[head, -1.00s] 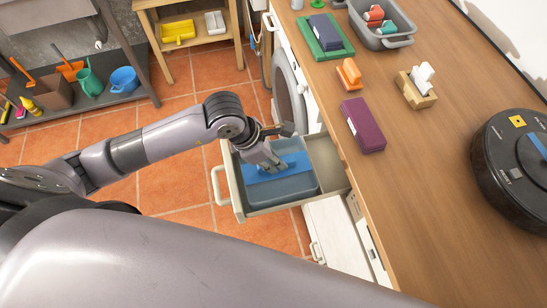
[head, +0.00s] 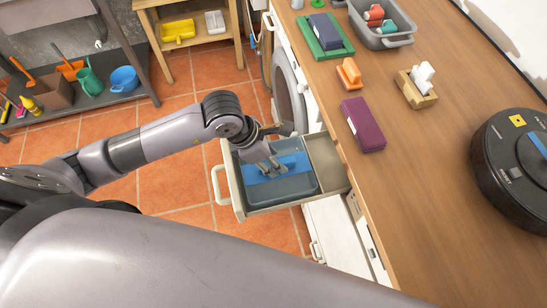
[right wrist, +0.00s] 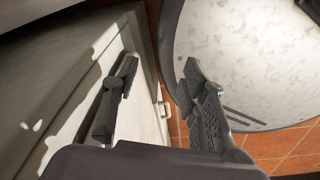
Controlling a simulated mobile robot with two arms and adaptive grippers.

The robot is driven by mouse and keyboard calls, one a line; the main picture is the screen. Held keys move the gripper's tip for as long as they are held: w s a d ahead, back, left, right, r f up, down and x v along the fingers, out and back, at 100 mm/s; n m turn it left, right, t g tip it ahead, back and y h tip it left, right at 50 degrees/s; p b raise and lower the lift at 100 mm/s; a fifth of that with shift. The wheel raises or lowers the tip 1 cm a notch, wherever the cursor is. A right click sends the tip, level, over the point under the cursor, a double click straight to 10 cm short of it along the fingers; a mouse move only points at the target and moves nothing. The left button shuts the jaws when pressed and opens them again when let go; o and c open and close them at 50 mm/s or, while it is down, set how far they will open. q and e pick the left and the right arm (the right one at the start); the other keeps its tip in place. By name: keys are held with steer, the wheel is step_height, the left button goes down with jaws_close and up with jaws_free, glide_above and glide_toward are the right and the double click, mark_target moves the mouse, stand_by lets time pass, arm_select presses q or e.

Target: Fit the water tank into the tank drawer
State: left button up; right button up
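The water tank (head: 287,185) is a translucent grey-blue box with a bright blue strip across its top. In the head view it sits in the larger left compartment of the pulled-out tank drawer (head: 226,181); whether it is fully seated I cannot tell. My left gripper (head: 270,168) is just over the blue strip, with its fingers pointing down and apart; contact with the tank is unclear. The gripper hides part of the tank's back. My right gripper (right wrist: 160,100) shows in the right wrist view, open with nothing between its fingers.
The drawer juts out beneath the wooden counter (head: 430,170), its narrow right compartment bare. A purple box (head: 363,125), an orange item (head: 349,74) and a black robot vacuum (head: 510,155) stand on the counter. Orange floor tiles (head: 180,190) lie free left of the drawer.

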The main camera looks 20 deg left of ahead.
arm_select(q)
steer(key=v, duration=1.1)
steer(key=shift+b, duration=0.4)
steer(key=shift+s, duration=0.15)
